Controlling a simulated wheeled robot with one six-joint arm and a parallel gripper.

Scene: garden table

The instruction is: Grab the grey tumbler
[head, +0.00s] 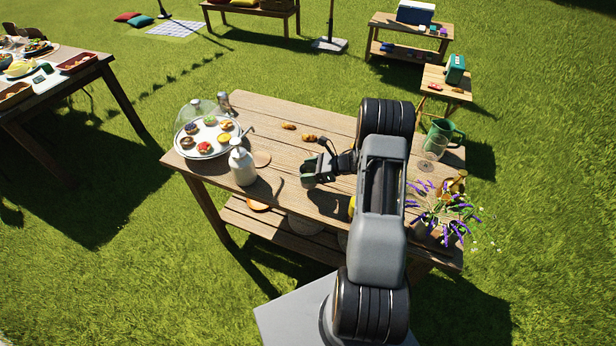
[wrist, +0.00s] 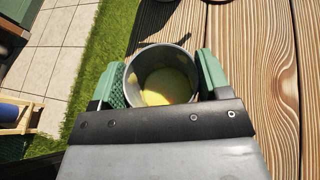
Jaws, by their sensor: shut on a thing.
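The grey tumbler (wrist: 160,58) is between the two green finger pads of my gripper (wrist: 160,85) in the wrist view. Both pads press against its sides, so my gripper is shut on it. I look down into its open mouth and see a yellowish inside at the bottom. In the head view my gripper (head: 318,172) is over the middle of the wooden table (head: 285,122). The tumbler is mostly hidden there by the gripper. I cannot tell whether its base touches the tabletop.
A domed tray of pastries (head: 204,147) and a white bottle (head: 242,163) stand to the left. Two pastries (head: 309,138) lie behind my gripper. A wine glass (head: 434,150), a green watering can (head: 443,131) and purple flowers (head: 440,213) stand at the right.

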